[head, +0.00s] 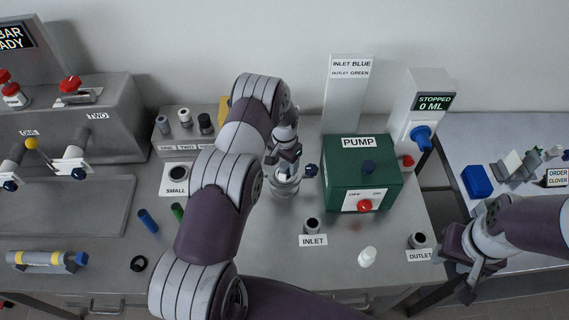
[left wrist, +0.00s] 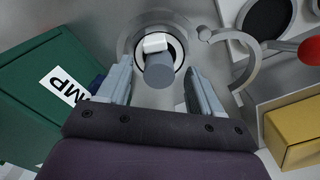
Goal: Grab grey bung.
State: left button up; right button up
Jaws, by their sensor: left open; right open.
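A grey bung (left wrist: 159,70) with a white block at its far side shows in the left wrist view, over the round mouth of a metal vessel (left wrist: 128,40). My left gripper (left wrist: 158,88) is open, with one finger on each side of the bung and a gap showing at both. In the head view my left gripper (head: 284,158) is above the metal vessel (head: 286,188) and hides the bung. My right gripper (head: 468,268) is open and empty at the lower right, off the bench's right edge.
A green pump box (head: 360,180) stands close right of the vessel. A rack (head: 175,145) with several stoppers is behind my left arm. A white bottle (head: 367,257) and the inlet port (head: 312,226) are in front.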

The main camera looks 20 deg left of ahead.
pick_arm(q)
jog(key=shift+w+d+f, duration=0.1)
jog(key=shift+w+f, duration=0.05)
jog(key=shift+f, duration=1.1)
jog(key=c, duration=1.2)
jog(key=shift+o, duration=0.2)
jog(key=shift+r, duration=0.15)
